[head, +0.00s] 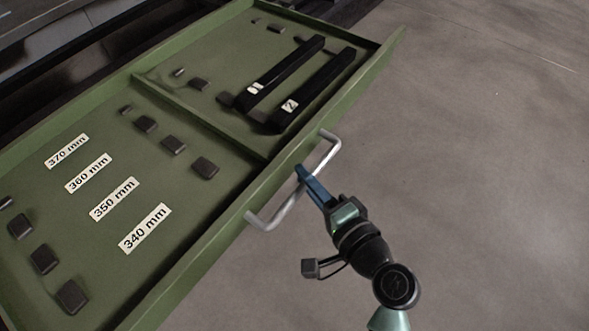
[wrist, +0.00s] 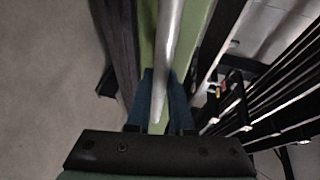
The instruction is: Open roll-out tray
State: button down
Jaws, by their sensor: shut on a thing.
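The roll-out tray (head: 187,120) is a shallow green drawer that fills the left of the head view, pulled out over the floor. A silver bar handle (head: 290,205) is fixed to its front wall. My gripper (head: 301,172) is at the middle of the handle, with its blue fingers shut on the bar. In the wrist view the handle (wrist: 168,60) runs down between the two fingers (wrist: 166,105), with the green front wall beside it. The spot where the fingers meet the bar is partly hidden.
Inside the tray lie two black bars (head: 315,90), several small dark blocks (head: 173,145) and labels from 340 to 370 mm. A dark frame (head: 60,60) stands behind the tray. The grey floor (head: 480,150) to the right is clear.

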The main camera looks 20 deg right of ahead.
jog(key=shift+s+d, duration=0.1)
jog(key=shift+s, duration=0.05)
jog(key=c, duration=0.8)
grip_release()
jog(key=shift+s, duration=0.1)
jog(key=p+v, duration=0.3)
jog(key=v, duration=0.9)
jog(key=shift+s, duration=0.35)
jog(key=shift+w+r, duration=0.1)
